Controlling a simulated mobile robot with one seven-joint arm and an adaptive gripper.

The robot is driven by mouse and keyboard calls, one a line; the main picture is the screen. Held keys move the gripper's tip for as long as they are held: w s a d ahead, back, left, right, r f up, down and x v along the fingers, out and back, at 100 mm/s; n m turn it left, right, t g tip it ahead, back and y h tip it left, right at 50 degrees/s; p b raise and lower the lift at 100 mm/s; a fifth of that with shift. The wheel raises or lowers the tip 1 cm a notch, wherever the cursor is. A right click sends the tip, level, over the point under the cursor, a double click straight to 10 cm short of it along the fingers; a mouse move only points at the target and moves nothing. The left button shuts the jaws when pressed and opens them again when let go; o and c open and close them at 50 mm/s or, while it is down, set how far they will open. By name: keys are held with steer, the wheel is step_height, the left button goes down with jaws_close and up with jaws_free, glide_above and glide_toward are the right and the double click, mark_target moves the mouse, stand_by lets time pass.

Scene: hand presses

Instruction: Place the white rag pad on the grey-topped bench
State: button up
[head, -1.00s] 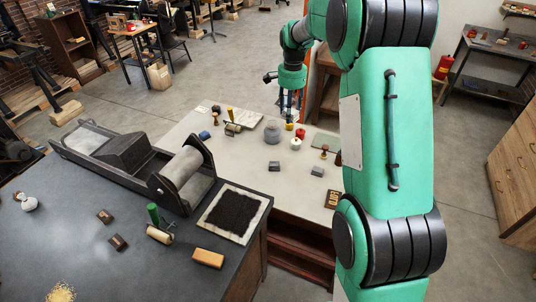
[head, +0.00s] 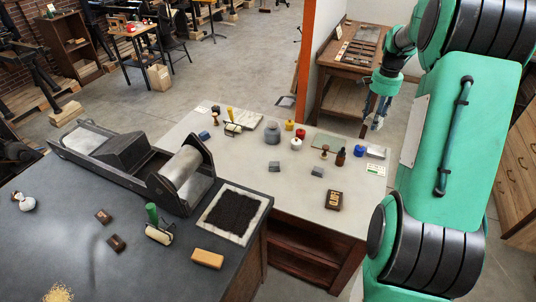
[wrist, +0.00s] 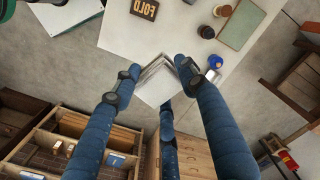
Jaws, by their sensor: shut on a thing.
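My gripper (head: 377,122) is near the far right corner of the pale grey-topped bench (head: 250,165) in the head view. In the wrist view, my gripper (wrist: 157,82) is shut on a folded whitish pad (wrist: 156,84), which I take for the white rag pad. The pad shows layered edges between the blue fingertips. The pale bench (wrist: 185,28) lies beyond it, and the pad overlaps the picture of the bench's edge. The pad's height above the bench is unclear. A white tied bundle (head: 27,203) sits on the dark grey bench (head: 190,270).
The pale bench holds a FOLD sign (head: 333,200), dark blocks, a grey jar (head: 272,132), a green mat (head: 326,143), a brown bottle (head: 340,157) and a blue item (head: 359,151) near the right edge. Its front middle is clear. An orange partition end (head: 305,55) stands behind.

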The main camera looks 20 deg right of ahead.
steer(key=shift+s+d+f, duration=0.3)
steer(key=shift+s+d, duration=0.25)
step_height(320, 180, down, 35)
steer(key=shift+w+a+f, duration=0.1)
steer(key=shift+w, duration=0.05)
glide_above(353, 168)
steer(key=shift+f, duration=0.75)
steer(key=shift+f, duration=1.75)
